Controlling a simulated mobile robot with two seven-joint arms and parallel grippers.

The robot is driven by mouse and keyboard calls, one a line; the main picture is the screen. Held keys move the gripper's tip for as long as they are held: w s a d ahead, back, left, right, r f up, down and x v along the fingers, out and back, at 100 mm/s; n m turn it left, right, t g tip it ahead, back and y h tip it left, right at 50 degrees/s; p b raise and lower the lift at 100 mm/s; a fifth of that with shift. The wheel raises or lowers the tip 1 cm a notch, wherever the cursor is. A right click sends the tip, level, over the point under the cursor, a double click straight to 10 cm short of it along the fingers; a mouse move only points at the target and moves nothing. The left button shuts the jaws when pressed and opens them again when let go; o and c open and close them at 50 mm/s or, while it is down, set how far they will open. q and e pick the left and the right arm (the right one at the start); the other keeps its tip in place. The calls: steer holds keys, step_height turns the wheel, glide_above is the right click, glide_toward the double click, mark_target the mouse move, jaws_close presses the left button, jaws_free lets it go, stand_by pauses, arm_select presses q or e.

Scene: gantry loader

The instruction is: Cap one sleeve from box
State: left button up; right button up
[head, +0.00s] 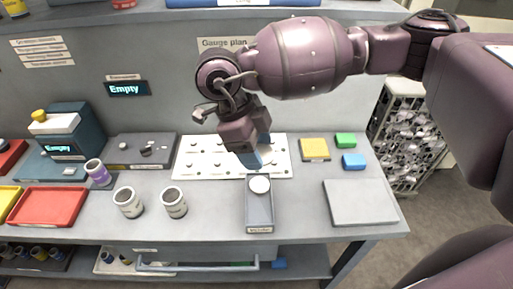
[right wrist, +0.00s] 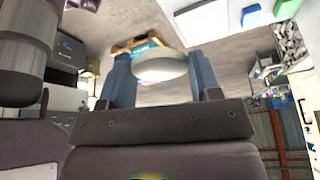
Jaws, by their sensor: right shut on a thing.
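My right gripper (head: 262,160) points down over the near right corner of the white pegged board, its blue fingers shut on a round white cap. The cap (right wrist: 160,67) shows between the fingertips in the right wrist view. In the head view the pale disc (head: 260,184) appears at the far end of the narrow grey box (head: 260,212); the gap between cap and box is hard to judge. Two grey sleeves with dark open tops, one left (head: 128,202) and one right (head: 174,203), stand upright on the bench. My left gripper is out of view.
The white board (head: 190,170) lies behind the box. A yellow pad (head: 314,149), green block (head: 345,140), blue block (head: 354,161) and grey plate (head: 360,203) are on the right. A red tray (head: 48,207) is left. Bench between sleeves and box is clear.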

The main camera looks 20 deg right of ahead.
mark_target(266, 154)
steer(key=shift+r+p, duration=0.55)
steer(key=shift+r, duration=1.15)
